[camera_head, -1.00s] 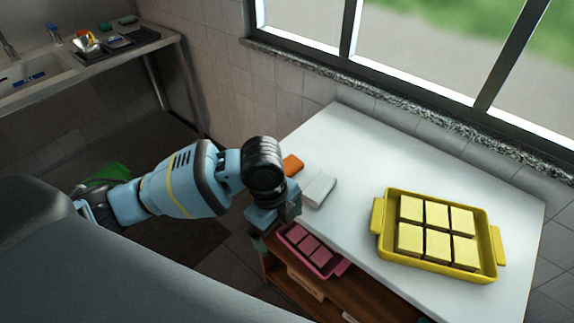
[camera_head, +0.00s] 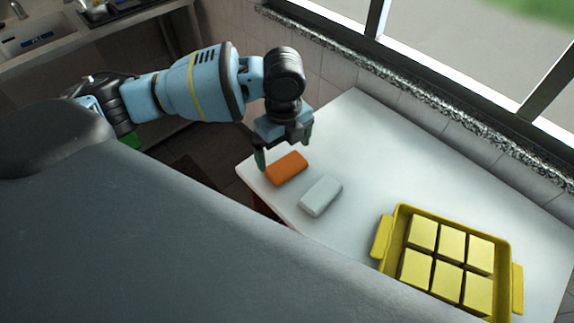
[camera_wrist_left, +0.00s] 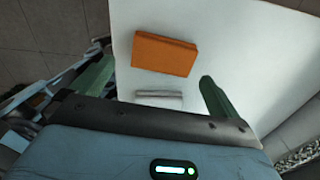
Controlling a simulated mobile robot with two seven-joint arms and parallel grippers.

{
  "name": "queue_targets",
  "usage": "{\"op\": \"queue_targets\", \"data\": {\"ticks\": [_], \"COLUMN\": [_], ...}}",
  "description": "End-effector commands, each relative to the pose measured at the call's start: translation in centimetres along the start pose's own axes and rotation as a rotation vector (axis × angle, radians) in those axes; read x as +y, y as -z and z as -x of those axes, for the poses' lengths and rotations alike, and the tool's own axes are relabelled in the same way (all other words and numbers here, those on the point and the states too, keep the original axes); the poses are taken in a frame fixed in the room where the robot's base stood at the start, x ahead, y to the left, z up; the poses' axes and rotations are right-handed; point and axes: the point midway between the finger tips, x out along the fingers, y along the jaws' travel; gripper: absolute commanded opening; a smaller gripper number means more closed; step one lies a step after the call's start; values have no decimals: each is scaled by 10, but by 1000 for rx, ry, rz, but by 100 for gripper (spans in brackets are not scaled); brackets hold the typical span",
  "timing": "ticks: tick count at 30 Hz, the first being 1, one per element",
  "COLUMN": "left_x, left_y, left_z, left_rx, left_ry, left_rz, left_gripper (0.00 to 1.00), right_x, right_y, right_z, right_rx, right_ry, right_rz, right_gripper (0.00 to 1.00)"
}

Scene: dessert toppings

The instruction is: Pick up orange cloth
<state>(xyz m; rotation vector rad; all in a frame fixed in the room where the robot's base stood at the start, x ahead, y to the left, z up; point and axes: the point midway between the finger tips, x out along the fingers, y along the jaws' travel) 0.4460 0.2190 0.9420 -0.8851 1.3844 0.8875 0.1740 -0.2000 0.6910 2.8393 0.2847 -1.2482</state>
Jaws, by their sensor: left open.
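The orange cloth (camera_head: 287,168) is a folded block lying flat on the white table near its left corner. It also shows in the left wrist view (camera_wrist_left: 164,54), beyond and between the finger tips. My right gripper is not in view.
A folded white cloth (camera_head: 321,195) lies close to the right of the orange one. A yellow tray (camera_head: 381,237) with several yellow blocks stands farther right on the white table (camera_head: 368,145). A window wall (camera_head: 455,115) borders the back. A sink counter is at the upper left.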

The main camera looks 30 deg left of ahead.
Motion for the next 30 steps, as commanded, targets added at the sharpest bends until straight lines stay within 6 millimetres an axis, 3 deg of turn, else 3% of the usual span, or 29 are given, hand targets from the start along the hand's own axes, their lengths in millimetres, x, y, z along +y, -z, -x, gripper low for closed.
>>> {"op": "queue_targets", "data": {"ticks": [7,18,26,30], "left_x": [-1,-4,-4,-4], "left_y": [0,1,1,1], "left_z": [-10,-54,-56,-55], "left_rx": [0,0,-1,-1], "left_ry": [0,1,2,2], "left_rz": [0,-1,0,0], "left_gripper": [100,100,100,83], "right_x": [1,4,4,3], "right_y": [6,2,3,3], "right_z": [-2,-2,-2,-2], "right_rx": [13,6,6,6], "right_ry": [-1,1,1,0], "right_rz": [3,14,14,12], "right_gripper": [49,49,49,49]}}
